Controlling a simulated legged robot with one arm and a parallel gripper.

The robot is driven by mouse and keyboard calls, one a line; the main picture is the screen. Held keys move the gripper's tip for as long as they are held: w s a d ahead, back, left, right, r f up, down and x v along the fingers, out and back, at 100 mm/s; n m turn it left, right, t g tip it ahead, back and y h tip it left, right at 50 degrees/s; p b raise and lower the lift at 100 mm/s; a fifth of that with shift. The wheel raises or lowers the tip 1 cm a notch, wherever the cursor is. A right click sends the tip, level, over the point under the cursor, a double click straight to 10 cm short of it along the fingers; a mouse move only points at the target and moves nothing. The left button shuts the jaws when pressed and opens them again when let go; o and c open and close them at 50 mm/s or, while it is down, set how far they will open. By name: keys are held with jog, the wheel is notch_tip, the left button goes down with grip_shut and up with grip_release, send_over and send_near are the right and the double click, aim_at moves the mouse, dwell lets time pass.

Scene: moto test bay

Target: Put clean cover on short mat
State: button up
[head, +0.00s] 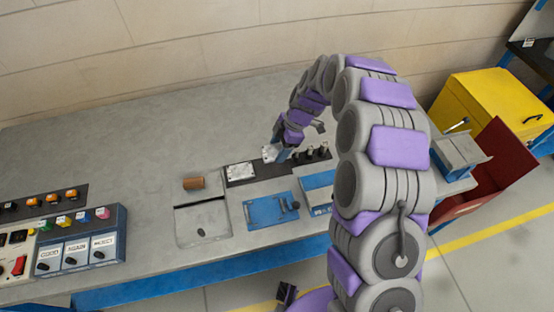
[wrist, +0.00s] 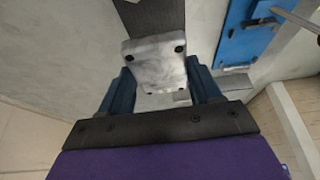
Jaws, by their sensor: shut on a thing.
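My gripper (head: 277,148) is over the bench beside the dark mat strip. It is shut on a silvery metal cover (head: 269,154). In the wrist view the cover (wrist: 155,62) sits between the blue jaws of my gripper (wrist: 161,76), with dark holes near its corners. A second silvery, speckled cover (head: 240,171) lies on a dark mat (head: 228,182) left of my gripper. A dark strip also shows beyond the held cover in the wrist view (wrist: 155,14). I cannot tell which cover is clean, or whether the held one touches anything.
Small upright parts (head: 310,152) stand on dark matting just right of my gripper. A blue plate (head: 268,210) and a grey tray (head: 203,225) lie at the front. A brown cylinder (head: 194,183) lies left. A button panel (head: 80,250) stands far left. The bench behind is clear.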

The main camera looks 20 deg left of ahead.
aim_at(273, 166)
notch_tip(273, 166, down, 3)
jog(key=shift+a+f, duration=0.1)
jog(key=shift+f, duration=0.05)
jog(key=x, duration=0.2)
jog(key=b+x, duration=0.1)
jog(key=x, duration=0.1)
jog(key=shift+w+d+f, duration=0.15)
jog(key=shift+w+d, duration=0.1)
jog(key=shift+w, duration=0.1)
jog(key=shift+d+f, duration=0.1)
jog(key=shift+f, duration=0.05)
jog(key=shift+d, duration=0.3)
jog(key=o, duration=0.8)
jog(key=shift+a, duration=0.1)
jog(key=o, duration=0.4)
jog(key=shift+a, duration=0.1)
jog(key=shift+c, duration=0.2)
jog(key=shift+s, duration=0.1)
